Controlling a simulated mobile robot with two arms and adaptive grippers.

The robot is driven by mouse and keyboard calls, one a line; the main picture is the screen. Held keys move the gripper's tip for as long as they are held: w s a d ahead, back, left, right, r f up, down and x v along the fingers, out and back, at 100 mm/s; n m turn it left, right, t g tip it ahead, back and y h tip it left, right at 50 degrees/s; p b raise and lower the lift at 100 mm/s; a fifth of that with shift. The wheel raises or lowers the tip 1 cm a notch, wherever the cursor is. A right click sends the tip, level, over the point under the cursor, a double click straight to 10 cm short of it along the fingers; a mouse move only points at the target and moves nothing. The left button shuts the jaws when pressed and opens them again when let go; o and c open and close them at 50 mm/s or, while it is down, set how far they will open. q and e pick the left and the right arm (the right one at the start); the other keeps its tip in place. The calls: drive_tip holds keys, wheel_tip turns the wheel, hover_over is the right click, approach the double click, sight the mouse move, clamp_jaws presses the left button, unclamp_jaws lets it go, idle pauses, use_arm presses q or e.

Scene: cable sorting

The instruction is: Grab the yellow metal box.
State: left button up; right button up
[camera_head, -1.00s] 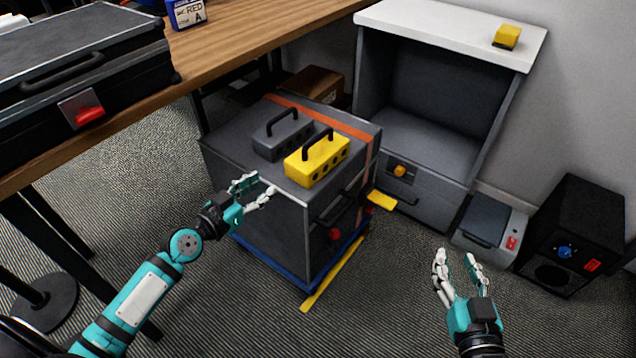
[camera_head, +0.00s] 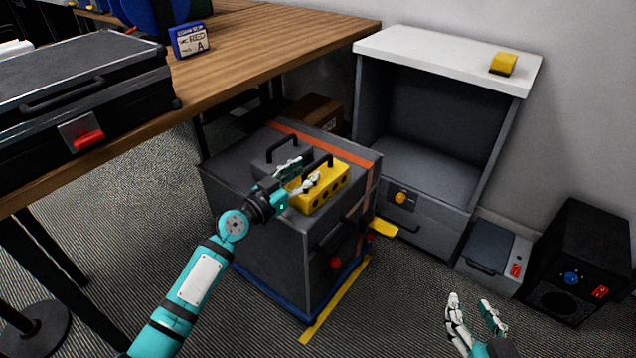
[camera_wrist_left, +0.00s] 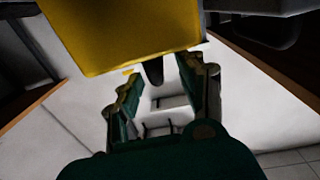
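The yellow metal box (camera_head: 326,190) with a black handle and holes along its side sits on top of the dark grey cabinet (camera_head: 222,176). My left gripper (camera_head: 304,176) is at the box's left side, its fingers over part of the box; whether they touch it is unclear. In the left wrist view the yellow box (camera_wrist_left: 120,35) fills the top of the picture, close beyond the left gripper's fingers (camera_wrist_left: 160,85), which are apart with nothing between them. My right gripper (camera_head: 476,308) is open and empty over the floor at the lower right.
A grey box with a black handle (camera_head: 270,157) stands just behind the yellow box. A wooden table (camera_head: 260,40) with a black case (camera_head: 80,90) is at the left. A white-topped open cabinet (camera_head: 440,52) stands behind, and a black speaker-like box (camera_head: 590,245) at the right.

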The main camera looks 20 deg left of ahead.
sight(328, 155)
use_arm(q)
drive_tip(key=x, duration=0.5)
drive_tip(key=shift+d, duration=0.15)
drive_tip(key=shift+c, duration=0.2)
clamp_jaws()
drive_tip(key=shift+r, duration=0.15)
